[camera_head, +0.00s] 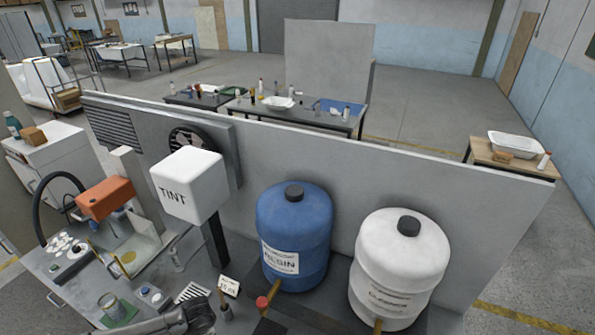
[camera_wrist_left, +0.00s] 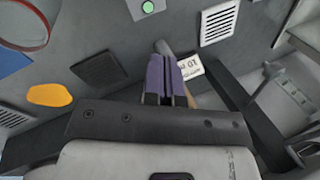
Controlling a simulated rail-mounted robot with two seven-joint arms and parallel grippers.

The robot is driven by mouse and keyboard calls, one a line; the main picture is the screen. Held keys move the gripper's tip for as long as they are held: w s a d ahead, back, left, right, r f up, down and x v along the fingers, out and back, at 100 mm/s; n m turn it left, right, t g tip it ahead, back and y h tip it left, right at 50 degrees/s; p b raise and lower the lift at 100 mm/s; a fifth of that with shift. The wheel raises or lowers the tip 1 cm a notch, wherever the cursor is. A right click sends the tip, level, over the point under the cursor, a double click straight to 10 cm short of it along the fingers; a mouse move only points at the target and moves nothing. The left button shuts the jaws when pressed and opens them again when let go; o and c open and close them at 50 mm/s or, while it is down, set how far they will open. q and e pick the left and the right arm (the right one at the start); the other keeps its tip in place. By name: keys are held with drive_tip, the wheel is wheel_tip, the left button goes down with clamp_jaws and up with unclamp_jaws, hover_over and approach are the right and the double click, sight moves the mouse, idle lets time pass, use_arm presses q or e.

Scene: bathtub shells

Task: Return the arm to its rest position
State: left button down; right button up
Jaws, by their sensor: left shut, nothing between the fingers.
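In the left wrist view, my left gripper (camera_wrist_left: 168,76) has its purple fingers together, with nothing between them. It hangs over the grey workbench (camera_wrist_left: 120,35), close to a small white label card (camera_wrist_left: 188,67). In the head view, part of my left arm (camera_head: 165,324) comes in low along the bottom edge, over the front of the bench. The fingers cannot be made out clearly there. My right gripper is in neither view.
The bench carries a glass jar (camera_head: 112,306), a slotted grate (camera_head: 193,292) and an orange-headed device (camera_head: 104,198). A white TINT box (camera_head: 187,185), blue RESIN drum (camera_head: 293,225) and white drum (camera_head: 400,262) stand before a grey partition (camera_head: 450,165).

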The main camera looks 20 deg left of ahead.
use_arm(q)
drive_tip(key=w+d+r+m+t+h, duration=0.1)
drive_tip(key=w+d+r+m+t, duration=0.3)
drive_tip(key=d+r, duration=0.8)
drive_tip(key=s+d+r+n+t+h+p, duration=0.1)
drive_tip(key=s+d+r+n+t, duration=0.2)
drive_tip(key=d+r, duration=0.35)
drive_tip(key=s+d+f+n+g+h+p, duration=0.1)
drive_tip(key=s+f+n+g, duration=0.1)
drive_tip(key=s, duration=0.9)
drive_tip(key=s+d+f+n+g, duration=0.2)
drive_tip(key=s+f, duration=0.3)
drive_tip(key=s, duration=0.6)
drive_tip(key=shift+s+f+h+p, duration=0.25)
drive_tip(key=shift+s+h+p, duration=0.05)
drive_tip(key=shift+h+p, duration=0.1)
